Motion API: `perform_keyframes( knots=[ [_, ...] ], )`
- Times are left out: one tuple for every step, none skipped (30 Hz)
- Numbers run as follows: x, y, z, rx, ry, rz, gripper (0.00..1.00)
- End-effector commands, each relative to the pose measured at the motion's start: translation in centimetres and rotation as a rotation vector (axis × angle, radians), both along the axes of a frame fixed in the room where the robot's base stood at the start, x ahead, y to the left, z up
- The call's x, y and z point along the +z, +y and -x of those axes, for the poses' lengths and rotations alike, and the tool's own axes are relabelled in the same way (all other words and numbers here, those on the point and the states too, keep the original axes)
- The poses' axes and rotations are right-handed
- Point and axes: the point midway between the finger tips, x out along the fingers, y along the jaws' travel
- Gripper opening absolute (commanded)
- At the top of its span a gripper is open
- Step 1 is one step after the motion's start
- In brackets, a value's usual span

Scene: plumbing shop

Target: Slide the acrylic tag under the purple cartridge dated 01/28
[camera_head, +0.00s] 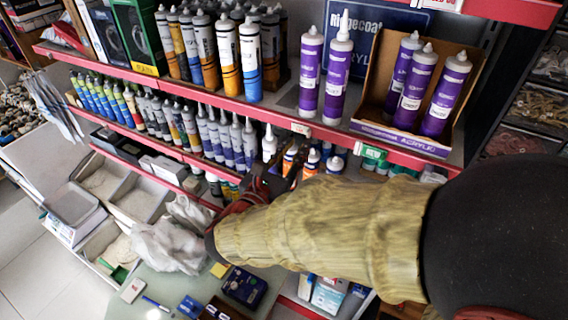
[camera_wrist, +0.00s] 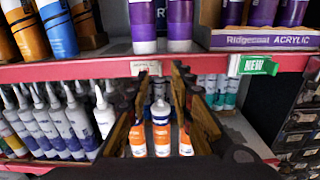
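Two purple cartridges stand side by side on the upper shelf, a left one (camera_head: 310,72) and a right one (camera_head: 338,75). Only their lower ends show in the wrist view, left (camera_wrist: 142,28) and right (camera_wrist: 180,25). More purple cartridges (camera_head: 440,98) stand in an open carton to their right. I cannot read any dates. A small white tag (camera_head: 300,129) sits on the red shelf edge below the left cartridge; it also shows in the wrist view (camera_wrist: 145,68), its lettering too small to be sure of. My gripper (camera_wrist: 159,74) is open and empty, its fingers pointing toward the shelf edge.
A green NEW tag (camera_wrist: 257,66) is on the edge right of the white tag. Orange-labelled bottles (camera_wrist: 161,138) stand on the lower shelf, seen between my fingers. Blue and orange cartridges (camera_head: 250,62) stand left on the upper shelf. Bare shelf shows around the two purple cartridges.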

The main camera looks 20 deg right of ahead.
Motion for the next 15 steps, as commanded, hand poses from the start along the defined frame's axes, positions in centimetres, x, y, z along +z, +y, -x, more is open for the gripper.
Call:
perform_keyframes(
  knots=[
    [0.0,0.8,0.7,0.005,0.000,0.000,0.23],
    [0.0,1.2,1.0,0.005,0.000,0.000,0.23],
    [0.0,1.6,1.5,0.005,0.000,0.000,0.23],
    [0.0,1.9,1.8,0.004,0.000,0.000,0.23],
    [0.0,2.3,2.1,0.005,0.000,0.000,0.23],
    [0.0,2.6,2.6,0.004,0.000,0.000,0.23],
    [0.0,2.9,2.9,0.004,-0.001,0.001,0.23],
    [0.0,3.2,3.1,0.003,0.000,0.000,0.23],
    [-0.1,3.5,3.4,0.003,0.001,-0.001,0.23],
    [0.0,3.7,3.6,0.003,0.000,0.000,0.23],
    [0.0,3.9,3.8,0.002,-0.001,0.001,0.23],
    [0.0,4.1,4.1,0.001,0.000,0.000,0.23],
    [-0.1,4.2,4.2,0.001,0.000,0.000,0.23],
    [-0.1,4.3,4.3,0.001,0.000,0.000,0.23],
    [-0.1,4.4,4.5,0.001,0.000,0.000,0.23]
  ],
)
